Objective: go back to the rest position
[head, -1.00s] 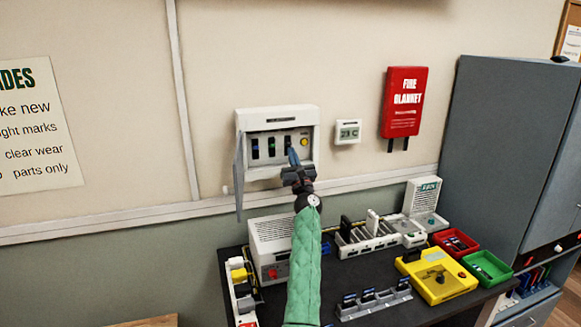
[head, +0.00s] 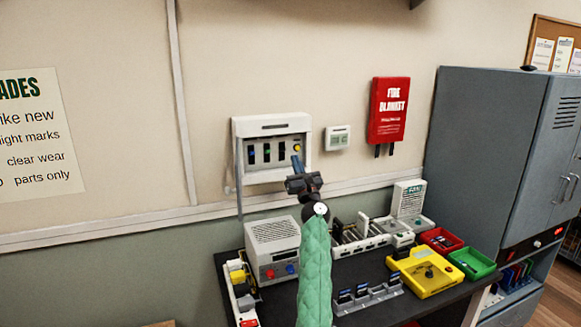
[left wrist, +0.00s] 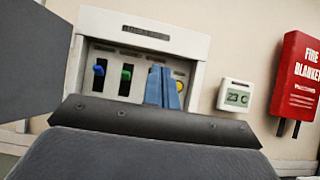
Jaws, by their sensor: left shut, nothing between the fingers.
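My left gripper (head: 297,163) is shut and empty, with its blue fingertips pointing up at the wall panel. The panel is a white switch box (head: 272,123) with its grey door (head: 239,178) hanging open on the left. In the left wrist view the shut blue fingers (left wrist: 163,88) stand in front of the box (left wrist: 140,35) and hide part of its right side. A blue switch (left wrist: 99,70), a green switch (left wrist: 126,75) and part of a yellow button (left wrist: 180,86) show there. My right gripper is not in view.
A dark bench below holds a white power unit (head: 272,243), a yellow device (head: 424,271), a red tray (head: 441,240), a green tray (head: 471,263) and a phone rack (head: 367,299). A thermostat (head: 338,138) and fire blanket (head: 389,110) hang on the wall. A grey cabinet (head: 480,150) stands right.

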